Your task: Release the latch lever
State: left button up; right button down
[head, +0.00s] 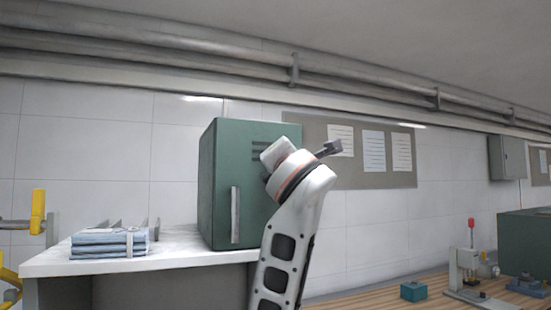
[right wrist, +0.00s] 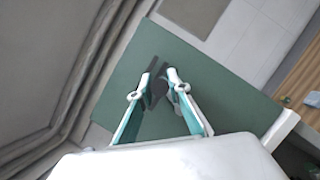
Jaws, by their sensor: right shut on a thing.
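A green cabinet (head: 222,180) stands on a white table, with a long pale vertical handle (head: 235,215) on its front. My right arm rises in front of it in the head view, and its wrist hides part of the front and the fingers. In the right wrist view my right gripper (right wrist: 163,72) is against the green face (right wrist: 215,95). Its fingers are closed in on a small dark piece (right wrist: 158,90); I cannot tell whether this is the latch lever. My left gripper is not in view.
Folded blue cloths (head: 108,243) lie on the white table (head: 170,260), left of the cabinet. A wooden bench (head: 350,300) at right carries a small teal box (head: 413,291) and a red-knobbed fixture (head: 468,262). Yellow parts (head: 38,212) stand at far left.

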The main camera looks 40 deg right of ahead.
jog(key=shift+s+d+f+m+g, duration=0.15)
jog(key=shift+d+m+g, duration=0.25)
jog(key=shift+m, duration=0.7)
jog(key=shift+f+h, duration=0.1)
jog(key=shift+h, duration=0.3)
jog(key=c, duration=1.9)
grip_release()
jog(key=v, duration=0.7)
jog(key=shift+s, duration=0.2)
